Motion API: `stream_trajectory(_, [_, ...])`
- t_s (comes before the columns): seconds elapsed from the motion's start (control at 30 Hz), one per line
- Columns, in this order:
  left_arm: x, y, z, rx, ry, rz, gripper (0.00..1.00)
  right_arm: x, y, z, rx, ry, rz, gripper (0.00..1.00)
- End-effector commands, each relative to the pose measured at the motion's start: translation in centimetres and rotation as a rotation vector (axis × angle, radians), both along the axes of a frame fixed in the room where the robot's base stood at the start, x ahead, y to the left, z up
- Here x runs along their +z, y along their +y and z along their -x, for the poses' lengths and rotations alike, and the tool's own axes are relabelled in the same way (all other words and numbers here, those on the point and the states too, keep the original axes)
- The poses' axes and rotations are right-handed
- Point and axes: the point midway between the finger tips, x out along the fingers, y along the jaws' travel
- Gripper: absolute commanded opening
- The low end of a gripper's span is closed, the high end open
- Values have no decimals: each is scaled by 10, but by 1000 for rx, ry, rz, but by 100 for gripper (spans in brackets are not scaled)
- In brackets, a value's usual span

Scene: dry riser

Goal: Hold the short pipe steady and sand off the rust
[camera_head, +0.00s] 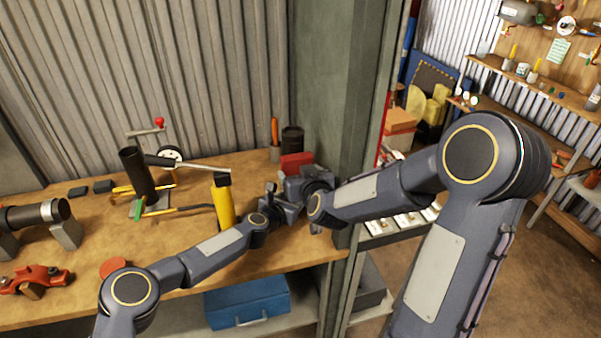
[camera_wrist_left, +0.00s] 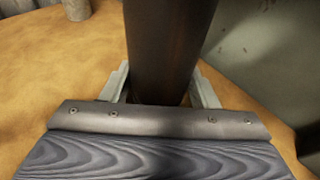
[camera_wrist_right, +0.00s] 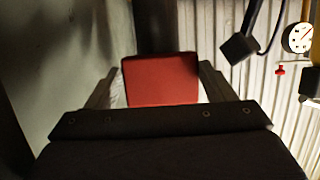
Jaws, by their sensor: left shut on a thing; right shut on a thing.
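The short pipe (camera_head: 291,139) is a dark upright tube at the back right of the bench. It fills the middle of the left wrist view (camera_wrist_left: 166,45), dark brown, between the fingers of my left gripper (camera_wrist_left: 165,88), which is shut on it. My right gripper (camera_wrist_right: 157,88) is shut on a red sanding block (camera_wrist_right: 160,82). The block shows in the head view (camera_head: 297,160) in front of the pipe and hides its lower part. Whether the block touches the pipe, and how much rust is left, I cannot tell.
A yellow bottle (camera_head: 222,203) stands left of my grippers. A grey post (camera_head: 340,110) rises close on the right. A cup with a screwdriver (camera_head: 275,135) is beside the pipe. A dark tube stand (camera_head: 137,172) and a clamped pipe (camera_head: 35,215) are farther left.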

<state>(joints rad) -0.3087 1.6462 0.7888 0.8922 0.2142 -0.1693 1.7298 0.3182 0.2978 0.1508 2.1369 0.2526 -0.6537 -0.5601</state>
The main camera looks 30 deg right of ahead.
Motion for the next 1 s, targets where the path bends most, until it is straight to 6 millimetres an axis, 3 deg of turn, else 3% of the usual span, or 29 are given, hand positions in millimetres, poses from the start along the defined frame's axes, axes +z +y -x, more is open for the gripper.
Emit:
stream_trajectory(0.7, [-1,0,0,1,1,0,41,-27,10,44,0,1,1,32])
stream_trajectory(1.0, [-1,0,0,1,1,0,41,-30,12,49,0,-1,0,32])
